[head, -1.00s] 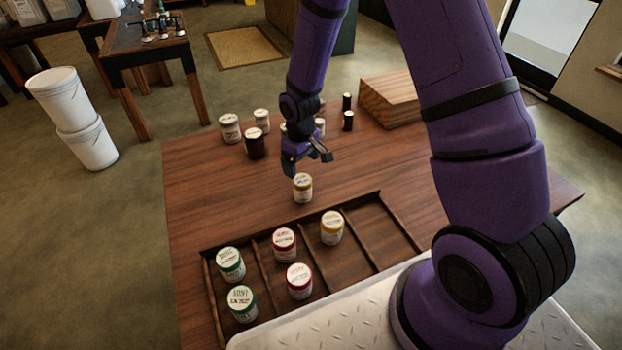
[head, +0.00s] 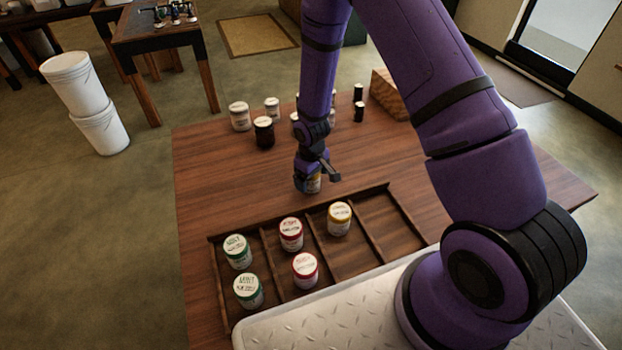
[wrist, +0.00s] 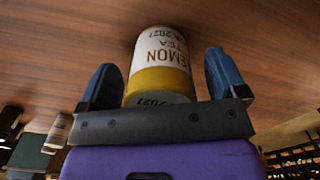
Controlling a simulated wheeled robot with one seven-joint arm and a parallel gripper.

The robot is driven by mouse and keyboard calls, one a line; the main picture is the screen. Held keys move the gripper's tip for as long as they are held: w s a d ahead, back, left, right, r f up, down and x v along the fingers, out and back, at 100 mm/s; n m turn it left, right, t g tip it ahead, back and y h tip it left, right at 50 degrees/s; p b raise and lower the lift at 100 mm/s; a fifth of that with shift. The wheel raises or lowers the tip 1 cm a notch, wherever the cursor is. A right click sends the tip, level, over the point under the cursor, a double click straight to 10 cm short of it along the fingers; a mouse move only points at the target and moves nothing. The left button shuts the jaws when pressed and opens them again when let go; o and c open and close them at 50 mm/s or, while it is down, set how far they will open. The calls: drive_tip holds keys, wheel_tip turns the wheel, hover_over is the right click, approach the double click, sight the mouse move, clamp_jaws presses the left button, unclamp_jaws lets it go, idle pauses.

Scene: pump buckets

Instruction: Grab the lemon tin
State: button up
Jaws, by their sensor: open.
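The lemon tin is a white and yellow tin with "LEMON TEA" on its label. In the wrist view the lemon tin (wrist: 160,62) stands between the two blue fingers of my gripper (wrist: 160,85), which is open around it. A gap shows on each side of the tin. In the head view my gripper (head: 312,180) is lowered over the lemon tin (head: 314,185), just behind the tray, and hides most of it. Another yellow-banded tin (head: 339,219) stands in a tray compartment.
The divided wooden tray (head: 392,229) holds two green tins (head: 237,251) at left, two red tins (head: 291,234) beside them, and an empty right compartment. Several jars (head: 264,132) and a wooden block (head: 391,94) stand farther back. The table's left side is clear.

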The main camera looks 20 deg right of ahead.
drive_tip(key=shift+f, duration=0.5)
drive_tip(key=c, duration=1.1)
drive_tip(key=shift+r, duration=0.1)
